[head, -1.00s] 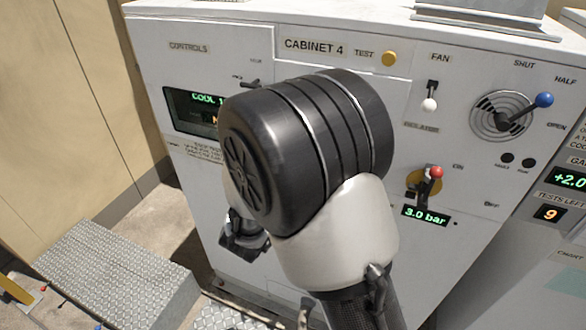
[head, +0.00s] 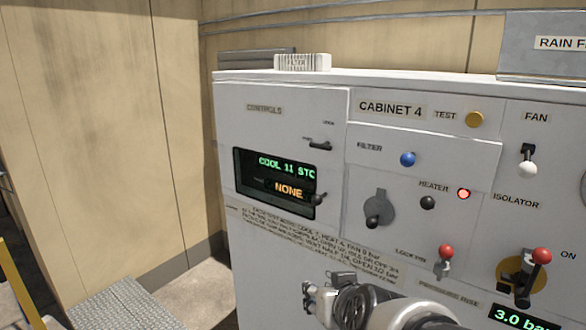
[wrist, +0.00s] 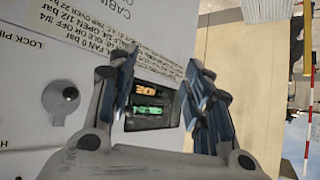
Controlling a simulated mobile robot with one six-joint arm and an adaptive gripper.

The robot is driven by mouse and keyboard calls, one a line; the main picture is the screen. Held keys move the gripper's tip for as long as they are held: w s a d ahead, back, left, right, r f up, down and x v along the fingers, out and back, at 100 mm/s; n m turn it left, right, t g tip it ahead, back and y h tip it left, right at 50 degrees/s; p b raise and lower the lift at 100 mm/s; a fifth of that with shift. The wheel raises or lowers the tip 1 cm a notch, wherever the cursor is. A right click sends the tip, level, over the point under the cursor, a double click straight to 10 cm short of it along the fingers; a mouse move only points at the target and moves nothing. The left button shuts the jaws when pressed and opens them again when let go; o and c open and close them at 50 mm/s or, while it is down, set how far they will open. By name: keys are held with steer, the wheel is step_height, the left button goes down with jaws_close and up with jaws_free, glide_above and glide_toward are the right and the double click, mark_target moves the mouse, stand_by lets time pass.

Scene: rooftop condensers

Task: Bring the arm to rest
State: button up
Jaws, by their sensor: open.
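My gripper (head: 312,296) shows low in the head view, in front of the white Cabinet 4 (head: 285,235), below its controls panel. In the wrist view my gripper (wrist: 162,75) is open and empty, with its two dark fingers apart. The display (wrist: 150,110) shows between the fingers; in the head view the display (head: 276,180) reads COOL 11 and NONE. I cannot tell how far the fingertips are from the cabinet face.
Right of the display are a grey rotary knob (head: 378,208), a blue button (head: 407,159), a red-topped lock pin (head: 445,258) and the red-knobbed isolator lever (head: 535,272). A metal step (head: 130,305) stands at lower left. A white filter (head: 302,62) lies on top.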

steer(key=s+d+f+g+b, duration=0.2)
steer(key=s+f+b, duration=0.1)
steer(key=s, duration=0.4)
steer(key=s+d+f+m+g+h+b, duration=0.1)
steer(key=s+d+f+g+b, duration=0.1)
steer(key=s+f, duration=0.3)
steer(key=s+d+f+g+b, duration=0.1)
steer(key=s+d+f+b, duration=0.2)
steer(key=s, duration=0.8)
steer(key=shift+d+f+g+h+b, duration=0.3)
steer(key=shift+f+g+h+b, duration=0.15)
steer(key=shift+f, duration=0.2)
